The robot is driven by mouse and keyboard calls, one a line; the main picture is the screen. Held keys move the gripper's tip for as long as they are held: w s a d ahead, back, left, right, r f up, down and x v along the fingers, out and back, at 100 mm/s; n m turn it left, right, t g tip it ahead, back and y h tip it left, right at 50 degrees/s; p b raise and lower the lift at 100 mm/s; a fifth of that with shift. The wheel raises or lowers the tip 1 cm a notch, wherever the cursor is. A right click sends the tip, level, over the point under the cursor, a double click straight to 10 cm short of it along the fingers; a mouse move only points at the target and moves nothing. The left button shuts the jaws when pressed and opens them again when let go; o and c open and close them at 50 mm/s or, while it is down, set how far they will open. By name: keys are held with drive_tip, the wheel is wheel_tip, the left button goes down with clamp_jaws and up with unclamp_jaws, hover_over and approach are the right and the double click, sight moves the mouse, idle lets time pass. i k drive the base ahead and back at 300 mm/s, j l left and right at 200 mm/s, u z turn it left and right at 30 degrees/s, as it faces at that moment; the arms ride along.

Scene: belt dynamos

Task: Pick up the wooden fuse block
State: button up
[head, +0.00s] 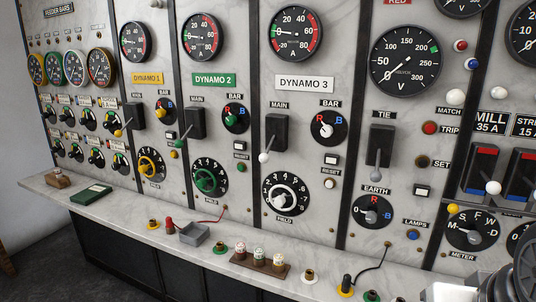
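A dark brown wooden base (250,264) carrying three pale fuses with coloured marks (259,254) lies near the front edge of the grey ledge, left of centre in the head view. It looks like the wooden fuse block. A smaller brown block (57,180) with a pale top sits at the ledge's far left end; its details are too small to tell. No gripper touches either one. Grey and dark parts at the lower right corner seem to be my arm; my gripper's fingers are not visible.
On the ledge (135,217) are a green book (90,195), a grey tray (194,234), a red-handled piece (170,226), and several coloured sockets. A black plug (346,283) with a cord stands on the right. The switch panel with jutting levers rises behind.

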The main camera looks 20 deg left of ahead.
sight(61, 181)
drive_tip(key=u, duration=2.1)
drive_tip(key=i+j+u, duration=0.1)
drive_tip(key=i+u, duration=0.35)
drive_tip(key=i, duration=3)
drive_tip(key=i+z, duration=0.35)
drive_tip(key=i+j+z, duration=0.2)
drive_tip(key=i+z, duration=0.2)
drive_tip(key=i+j+z, duration=0.6)
drive_tip(key=z, duration=0.15)
drive_tip(key=i+j+z, duration=0.15)
drive_tip(key=j+z, duration=0.25)
drive_tip(key=i+j+z, duration=0.15)
drive_tip(key=z, duration=0.25)
drive_tip(key=i+j+z, duration=0.1)
drive_tip(key=j+z, duration=0.25)
drive_tip(key=j, duration=0.15)
drive_tip(key=j+z, duration=0.4)
